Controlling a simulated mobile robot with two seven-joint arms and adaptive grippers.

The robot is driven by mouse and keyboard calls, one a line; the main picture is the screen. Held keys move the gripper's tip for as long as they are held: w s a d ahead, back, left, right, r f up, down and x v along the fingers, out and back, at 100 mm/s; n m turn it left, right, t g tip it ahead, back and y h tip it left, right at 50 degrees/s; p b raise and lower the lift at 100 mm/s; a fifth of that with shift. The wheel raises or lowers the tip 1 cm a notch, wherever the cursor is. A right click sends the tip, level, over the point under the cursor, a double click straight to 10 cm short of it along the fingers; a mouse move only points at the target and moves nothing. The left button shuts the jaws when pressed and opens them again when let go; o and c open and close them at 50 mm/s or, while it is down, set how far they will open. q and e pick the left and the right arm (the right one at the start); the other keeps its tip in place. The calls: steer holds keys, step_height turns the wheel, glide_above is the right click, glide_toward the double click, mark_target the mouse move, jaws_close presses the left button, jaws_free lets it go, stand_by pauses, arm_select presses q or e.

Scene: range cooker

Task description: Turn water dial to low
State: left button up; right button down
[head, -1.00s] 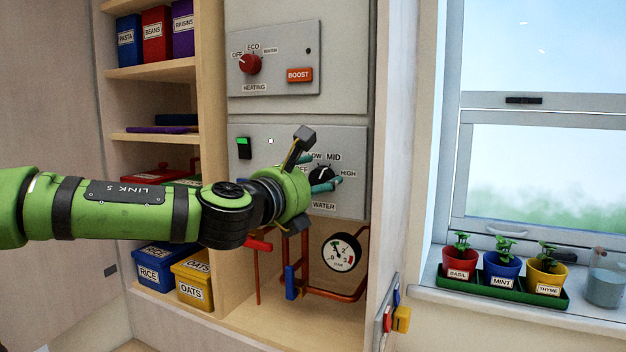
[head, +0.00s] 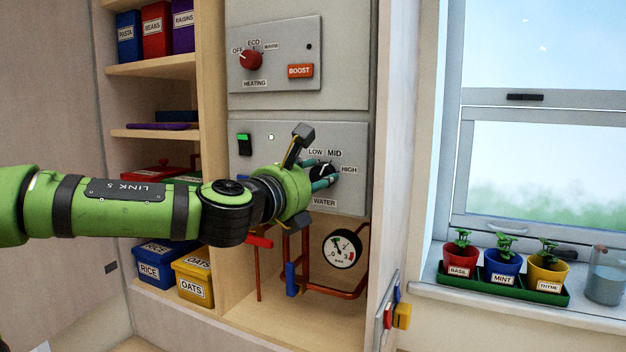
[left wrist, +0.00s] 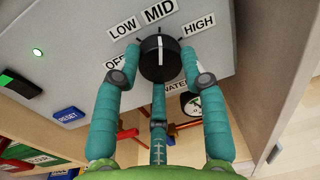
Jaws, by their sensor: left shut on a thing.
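The black water dial (head: 322,170) sits on the lower grey panel (head: 262,180), with LOW, MID and HIGH labels around it and WATER below. It also shows in the left wrist view (left wrist: 158,68), where its white mark appears to point up towards MID. My left gripper (head: 318,180) has its teal fingers shut on the dial. In the left wrist view, one finger is at each side of the dial and one below it. The OFF label is partly hidden by a finger.
Above is a heating panel with a red dial (head: 251,60) and an orange BOOST button (head: 300,71). Copper pipes and a pressure gauge (head: 342,249) are below. Shelves with boxes stand left. A green lit switch (head: 244,144) is left of the dial.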

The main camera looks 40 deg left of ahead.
arm_select(q)
steer(key=shift+a+r+n, duration=0.15)
steer(key=shift+r+n, duration=0.25)
steer(key=shift+r, duration=0.15)
steer(key=n+b, duration=0.1)
steer(key=n, duration=0.2)
steer(key=shift+f+n+t+b, duration=0.1)
steer(key=shift+n+t+b, duration=0.2)
steer(key=shift+n, duration=0.1)
steer(key=n+b, duration=0.1)
steer(key=n, duration=0.4)
steer(key=shift+s+y, duration=0.1)
steer(key=shift+y, duration=0.3)
steer(key=o, duration=1.1)
steer(key=shift+o, duration=0.2)
steer(key=shift+f, duration=0.2)
